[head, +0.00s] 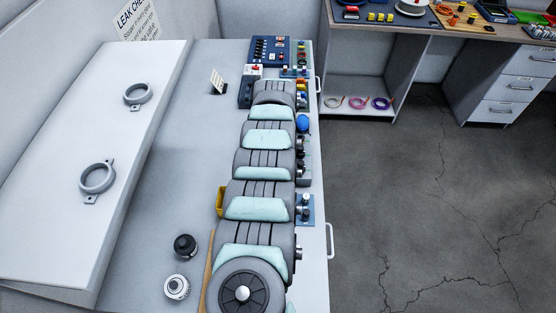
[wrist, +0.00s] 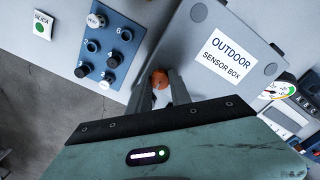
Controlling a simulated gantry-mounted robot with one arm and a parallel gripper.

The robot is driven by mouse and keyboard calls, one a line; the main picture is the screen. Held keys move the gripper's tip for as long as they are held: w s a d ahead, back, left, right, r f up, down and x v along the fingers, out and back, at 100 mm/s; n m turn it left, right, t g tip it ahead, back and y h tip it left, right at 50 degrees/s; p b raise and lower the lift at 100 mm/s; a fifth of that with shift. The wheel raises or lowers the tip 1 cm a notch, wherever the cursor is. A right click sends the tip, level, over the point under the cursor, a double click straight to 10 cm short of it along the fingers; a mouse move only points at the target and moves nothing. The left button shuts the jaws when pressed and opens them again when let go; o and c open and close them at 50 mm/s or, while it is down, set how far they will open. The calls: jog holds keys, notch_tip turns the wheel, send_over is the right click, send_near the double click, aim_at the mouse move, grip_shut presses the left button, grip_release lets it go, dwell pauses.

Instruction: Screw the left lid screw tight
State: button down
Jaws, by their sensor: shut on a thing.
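In the wrist view, the grey lid of the outdoor sensor box (wrist: 178,52) lies under a white label reading "OUTDOOR SENSOR BOX" (wrist: 222,52). A round orange-brown head (wrist: 159,77), apparently the left lid screw, shows between my fingers at the lid's left edge. My gripper (wrist: 163,95) is shut on it; the fingers hide its lower part, and how deep it sits cannot be told. Two grey round spots show at other lid corners (wrist: 197,12) (wrist: 270,69). In the head view, my arm covers the box and my fingertips.
Left of the box, a blue plate (wrist: 116,39) holds several black and white caps; a silica packet (wrist: 43,25) lies beyond. A gauge (wrist: 281,88) stands right of the lid. In the head view, a sloped white panel (head: 65,130) with two ring clamps fills the left side.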

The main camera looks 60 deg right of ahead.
jog(key=shift+m, duration=0.5)
jog(key=c, duration=1.2)
grip_release()
jog(key=shift+o, duration=0.2)
notch_tip(320, 180, up, 11)
